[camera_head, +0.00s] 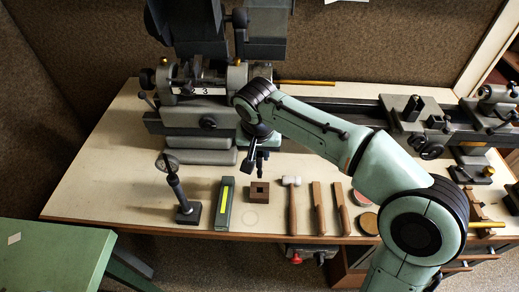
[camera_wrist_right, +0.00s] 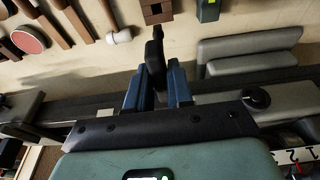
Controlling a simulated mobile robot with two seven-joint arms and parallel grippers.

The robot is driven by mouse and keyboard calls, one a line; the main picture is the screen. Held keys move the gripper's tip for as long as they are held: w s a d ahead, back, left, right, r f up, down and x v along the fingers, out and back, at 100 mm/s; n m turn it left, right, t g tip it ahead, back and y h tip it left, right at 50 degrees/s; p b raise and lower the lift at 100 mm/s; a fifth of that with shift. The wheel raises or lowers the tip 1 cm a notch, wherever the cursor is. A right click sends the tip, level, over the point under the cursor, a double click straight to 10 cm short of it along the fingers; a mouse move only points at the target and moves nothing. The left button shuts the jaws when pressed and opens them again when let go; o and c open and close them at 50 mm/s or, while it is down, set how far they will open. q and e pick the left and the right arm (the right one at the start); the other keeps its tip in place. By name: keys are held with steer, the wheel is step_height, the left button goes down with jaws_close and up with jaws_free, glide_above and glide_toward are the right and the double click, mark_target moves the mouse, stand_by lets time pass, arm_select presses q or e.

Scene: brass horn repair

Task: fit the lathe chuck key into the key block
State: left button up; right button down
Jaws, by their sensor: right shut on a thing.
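The key block (camera_head: 261,186), a small brown block with a dark square hole in its top, stands on the bench near the middle. It also shows at the top of the right wrist view (camera_wrist_right: 157,13). My right gripper (camera_head: 258,150) is above and just behind the block, pointing down. Its blue fingers (camera_wrist_right: 157,88) are shut on the dark lathe chuck key (camera_wrist_right: 156,52), which sticks out past the fingertips. In the head view the key is small and dark, and its lower end appears apart from the block. My left gripper is not in view.
A green box with a yellow strip (camera_head: 225,204) and a stand with a round head (camera_head: 187,205) are left of the block. A mallet (camera_head: 292,205) and wooden-handled tools (camera_head: 319,208) lie right. The lathe (camera_head: 207,122) stands behind.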

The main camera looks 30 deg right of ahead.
mark_target(260, 173)
step_height(260, 173, down, 6)
steer(key=b, duration=0.4)
steer(key=shift+r, duration=0.15)
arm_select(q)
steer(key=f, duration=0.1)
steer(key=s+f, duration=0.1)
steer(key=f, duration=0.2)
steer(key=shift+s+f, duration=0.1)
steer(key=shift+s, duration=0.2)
arm_select(e)
steer(key=shift+r, duration=0.1)
arm_select(q)
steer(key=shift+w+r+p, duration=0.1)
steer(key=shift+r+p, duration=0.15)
steer(key=shift+p, duration=0.1)
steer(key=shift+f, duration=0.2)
arm_select(e)
steer(key=shift+f, duration=0.3)
steer(key=shift+f+b, duration=1.75)
steer(key=shift+f, duration=0.25)
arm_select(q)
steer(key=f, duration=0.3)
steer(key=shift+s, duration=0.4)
arm_select(e)
steer(key=c, duration=0.9)
jaws_free()
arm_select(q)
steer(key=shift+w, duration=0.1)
